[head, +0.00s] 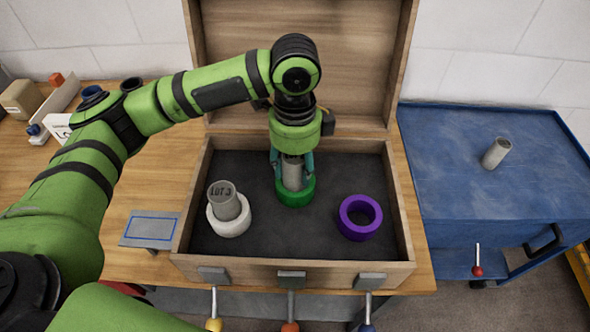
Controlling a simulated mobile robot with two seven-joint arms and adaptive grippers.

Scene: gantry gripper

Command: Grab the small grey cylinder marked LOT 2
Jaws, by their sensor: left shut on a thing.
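My left gripper (292,168) points down into the open wooden box and is shut on a small grey cylinder (292,174). That cylinder is in or just above the green ring (294,194); its marking is hidden from view. A second grey cylinder marked LOT 3 (223,202) stands tilted in the white ring (228,226) at the left of the box. A third grey cylinder (496,152) rests tilted on the blue cart, and I cannot read a mark on it. My right gripper is not in view.
The wooden box (397,205) has a raised lid behind my gripper. An empty purple ring (345,222) lies at its right. Levers with coloured knobs (290,327) stand at the front. The blue cart (445,170) has clear room. Small items (20,99) sit at the far left.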

